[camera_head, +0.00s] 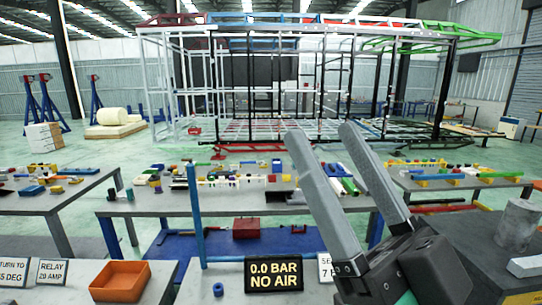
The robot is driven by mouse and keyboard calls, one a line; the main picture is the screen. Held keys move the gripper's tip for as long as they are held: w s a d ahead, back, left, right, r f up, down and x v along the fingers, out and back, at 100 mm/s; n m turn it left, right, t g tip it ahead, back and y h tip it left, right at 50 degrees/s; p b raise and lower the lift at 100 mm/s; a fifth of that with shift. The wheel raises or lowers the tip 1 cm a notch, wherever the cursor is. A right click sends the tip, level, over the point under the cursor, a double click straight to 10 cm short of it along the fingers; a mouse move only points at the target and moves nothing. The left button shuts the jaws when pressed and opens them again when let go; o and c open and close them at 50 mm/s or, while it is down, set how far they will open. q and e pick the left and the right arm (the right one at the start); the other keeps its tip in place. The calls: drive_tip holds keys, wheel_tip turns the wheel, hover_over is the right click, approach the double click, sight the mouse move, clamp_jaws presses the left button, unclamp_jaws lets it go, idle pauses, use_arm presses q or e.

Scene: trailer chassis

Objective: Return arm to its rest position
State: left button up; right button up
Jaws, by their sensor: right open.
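My right gripper (340,170) rises from the lower right of the head view, close to the camera. Its two long grey fingers point up and to the left, with a gap between them, open and with nothing visible between them. Its dark wrist hides part of the near bench. My left gripper is not in the head view.
An orange tray (120,282), a black "0.0 BAR NO AIR" sign (273,273) and a blue post (196,215) are on the near bench. A grey cylinder (515,225) stands right. Benches with small parts lie beyond. A large trailer frame (300,85) fills the back.

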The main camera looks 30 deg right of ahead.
wheel_tip(320, 180, up, 30)
drive_tip(key=p, duration=2.8)
drive_tip(key=shift+f, duration=0.2)
